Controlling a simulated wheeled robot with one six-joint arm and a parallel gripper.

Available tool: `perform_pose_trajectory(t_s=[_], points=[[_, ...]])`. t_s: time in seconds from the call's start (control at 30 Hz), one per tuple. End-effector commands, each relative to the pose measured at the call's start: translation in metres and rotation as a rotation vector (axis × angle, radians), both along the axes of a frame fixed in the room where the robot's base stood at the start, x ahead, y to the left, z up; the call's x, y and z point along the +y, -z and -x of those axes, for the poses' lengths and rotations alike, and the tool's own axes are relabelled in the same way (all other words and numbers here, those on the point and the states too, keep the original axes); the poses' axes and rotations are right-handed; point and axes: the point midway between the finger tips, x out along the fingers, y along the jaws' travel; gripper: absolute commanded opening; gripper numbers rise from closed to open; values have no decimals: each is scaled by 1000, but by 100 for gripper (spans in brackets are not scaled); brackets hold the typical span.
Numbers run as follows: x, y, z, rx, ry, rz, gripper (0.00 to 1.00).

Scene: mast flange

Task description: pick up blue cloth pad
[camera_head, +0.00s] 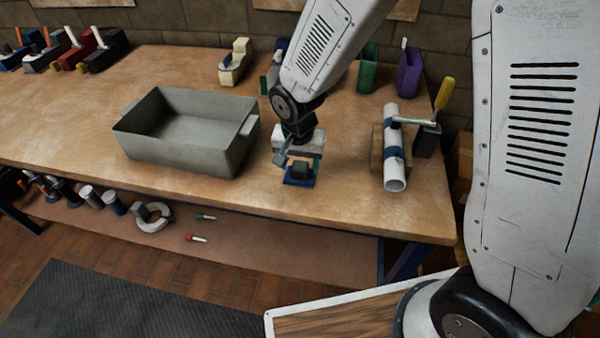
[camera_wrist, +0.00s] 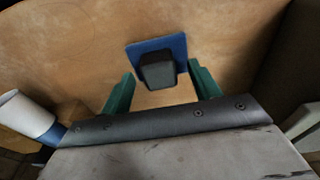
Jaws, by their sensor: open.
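The blue cloth pad (camera_wrist: 176,44) lies on the wooden workbench, with a black block (camera_wrist: 157,70) on top of it. In the head view the pad (camera_head: 300,182) is near the bench's front edge, partly hidden by the block and my gripper. My gripper (camera_wrist: 160,82) is open, with its two green fingers apart. In the wrist view the black block shows between and just beyond the fingertips. In the head view my gripper (camera_head: 290,160) is just above and behind the pad. I cannot tell whether the fingers touch the block.
A grey open bin (camera_head: 185,130) stands left of my gripper on the workbench (camera_head: 290,208). A white pipe with blue bands (camera_head: 393,150) lies to the right on a wooden support. A tape dispenser (camera_head: 236,62) and coloured holders (camera_head: 410,70) stand at the back.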

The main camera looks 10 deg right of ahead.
Motion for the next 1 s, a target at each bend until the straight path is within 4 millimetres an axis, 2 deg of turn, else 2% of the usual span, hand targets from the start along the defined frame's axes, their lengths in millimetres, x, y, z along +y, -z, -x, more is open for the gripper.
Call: perform_pose_trajectory(t_s=[0.1,0.37,0.53,0.63,0.67,0.87,1.0], points=[[-1,11,-1,1,1,0,62],[-1,12,-2,0,0,-1,62],[-1,12,-2,0,0,-1,15],[0,12,-2,0,0,-1,14],[0,12,-2,0,0,-1,10],[-1,11,-2,-1,0,-1,10],[-2,1,-2,-3,2,-1,10]])
